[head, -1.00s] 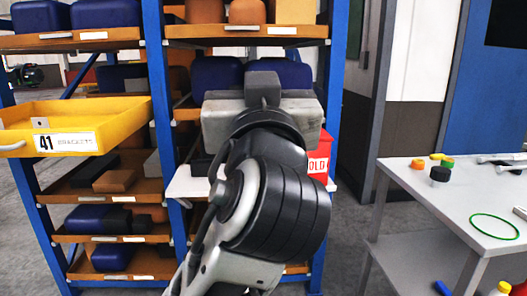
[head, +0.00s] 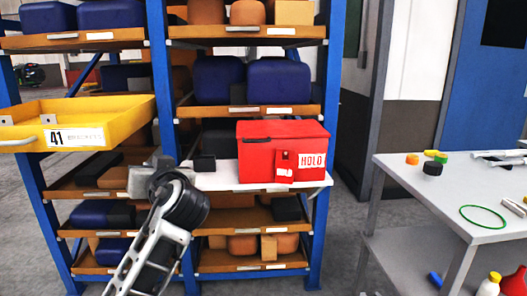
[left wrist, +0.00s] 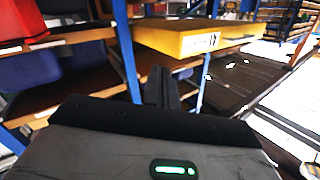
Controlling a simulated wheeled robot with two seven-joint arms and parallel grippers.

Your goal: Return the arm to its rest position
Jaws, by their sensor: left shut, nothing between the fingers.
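My left arm comes up from the bottom of the head view. Its gripper (head: 148,180) is in front of the shelf rack, left of the white shelf board, with no object seen in it. In the left wrist view the dark fingers (left wrist: 162,88) are together, with the shelves behind them. My right gripper is in neither view.
A red box (head: 262,155) with a HOLD label stands on the white board (head: 215,180) of the blue-framed rack. A yellow tray (head: 120,112) marked 41 juts out at left. A grey table (head: 420,180) with small items stands at right. Floor between is clear.

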